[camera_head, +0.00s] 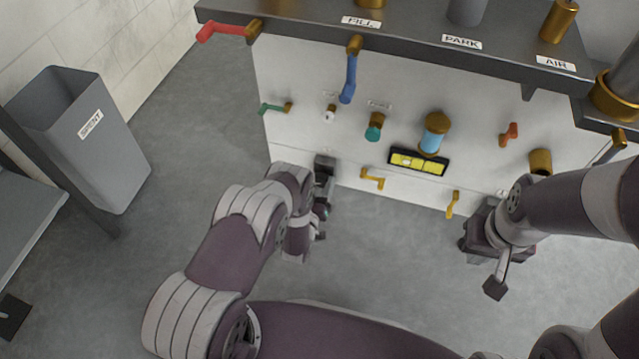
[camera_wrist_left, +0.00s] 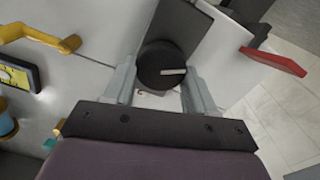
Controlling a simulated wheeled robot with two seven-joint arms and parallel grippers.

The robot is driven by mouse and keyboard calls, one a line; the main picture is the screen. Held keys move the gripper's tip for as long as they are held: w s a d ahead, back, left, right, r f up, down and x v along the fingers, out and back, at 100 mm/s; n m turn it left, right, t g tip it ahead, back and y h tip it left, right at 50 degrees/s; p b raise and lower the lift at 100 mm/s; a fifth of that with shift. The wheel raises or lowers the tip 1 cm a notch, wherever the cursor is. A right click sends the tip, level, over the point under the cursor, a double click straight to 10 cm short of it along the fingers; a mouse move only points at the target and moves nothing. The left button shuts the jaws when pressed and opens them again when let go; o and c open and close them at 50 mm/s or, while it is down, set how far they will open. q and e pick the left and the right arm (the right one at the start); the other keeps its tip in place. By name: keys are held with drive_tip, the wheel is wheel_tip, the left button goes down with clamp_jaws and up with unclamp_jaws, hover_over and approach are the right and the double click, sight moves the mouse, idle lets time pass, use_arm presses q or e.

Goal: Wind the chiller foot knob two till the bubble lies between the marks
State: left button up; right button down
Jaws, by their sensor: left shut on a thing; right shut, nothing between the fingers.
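The black knob (camera_wrist_left: 163,65) with a white pointer line sits between the two grey fingers of my left gripper (camera_wrist_left: 161,90) in the left wrist view. The fingers are shut on the knob's sides. In the head view my left gripper (camera_head: 319,206) is low at the left of the machine's front, and the arm hides most of the knob. The yellow level vial (camera_head: 418,161) in its black frame is on the front panel; the bubble's exact place against the marks is too small to tell. My right gripper (camera_head: 488,238) is low at the right, its fingertips mostly hidden.
A dark grey block (camera_wrist_left: 182,28) is behind the knob, with a red flat piece (camera_wrist_left: 273,60) to its right. Yellow handles (camera_head: 372,179) and (camera_head: 453,204), a blue lever (camera_head: 349,80) and other fittings jut from the panel. A grey bin (camera_head: 85,135) stands left. Floor between is clear.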

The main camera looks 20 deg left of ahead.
use_arm(q)
drive_tip(key=shift+n, duration=0.3)
drive_tip(key=n, duration=0.2)
drive_tip(key=shift+a+n, duration=0.15)
drive_tip(key=shift+n, duration=0.25)
drive_tip(key=n, duration=0.4)
drive_tip(key=shift+a+f+n+p, duration=0.1)
drive_tip(key=shift+n+p, duration=0.2)
drive_tip(key=n, duration=0.3)
drive_tip(key=shift+f+n, duration=0.1)
drive_tip(key=shift+n, duration=0.2)
drive_tip(key=n, duration=0.4)
drive_tip(key=shift+f+n, duration=0.15)
drive_tip(key=shift+n, duration=0.15)
drive_tip(key=n, duration=0.7)
drive_tip(key=shift+f, duration=0.2)
drive_tip(key=n, duration=0.6)
drive_tip(key=shift+d+f+b, duration=0.1)
drive_tip(key=shift+d+b, duration=0.1)
drive_tip(key=shift+b, duration=0.15)
drive_tip(key=shift+n, duration=0.4)
